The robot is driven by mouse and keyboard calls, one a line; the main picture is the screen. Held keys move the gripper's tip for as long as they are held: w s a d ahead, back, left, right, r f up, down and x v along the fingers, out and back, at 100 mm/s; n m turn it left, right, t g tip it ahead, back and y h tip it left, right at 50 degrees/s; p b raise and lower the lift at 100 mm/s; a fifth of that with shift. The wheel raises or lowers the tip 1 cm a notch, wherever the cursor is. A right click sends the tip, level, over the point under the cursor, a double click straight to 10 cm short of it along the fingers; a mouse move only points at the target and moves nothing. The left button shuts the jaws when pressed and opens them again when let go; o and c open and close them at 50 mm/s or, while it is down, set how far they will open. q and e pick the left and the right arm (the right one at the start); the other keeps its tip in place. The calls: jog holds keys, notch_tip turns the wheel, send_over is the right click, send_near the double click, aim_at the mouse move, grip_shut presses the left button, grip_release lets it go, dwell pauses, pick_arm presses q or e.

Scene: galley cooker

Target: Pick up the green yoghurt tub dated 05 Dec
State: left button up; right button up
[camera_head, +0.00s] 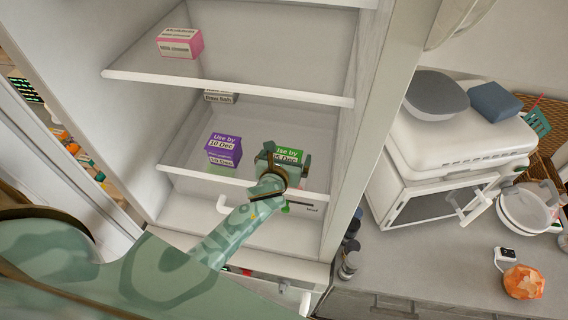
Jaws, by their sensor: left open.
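The green tub (289,153) stands on the middle shelf of the open fridge. Its label reads "Use by" with a date that looks like 05 Dec, the first letters partly covered. My left gripper (283,162) is open right in front of the tub, with its fingers near the tub's sides. The gripper and wrist hide the tub's lower part, and I cannot tell whether the fingers touch it. My right gripper is not in view.
A purple tub (224,150) marked 10 Dec stands left of the green one on the same shelf. A grey-white pack (220,97) sits further back. A pink box (180,43) is on the shelf above, whose front edge (230,90) overhangs my gripper.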

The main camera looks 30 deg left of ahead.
pick_arm(q)
jog(key=c, duration=1.2)
jog(key=shift+o, duration=0.2)
jog(key=shift+r, duration=0.15)
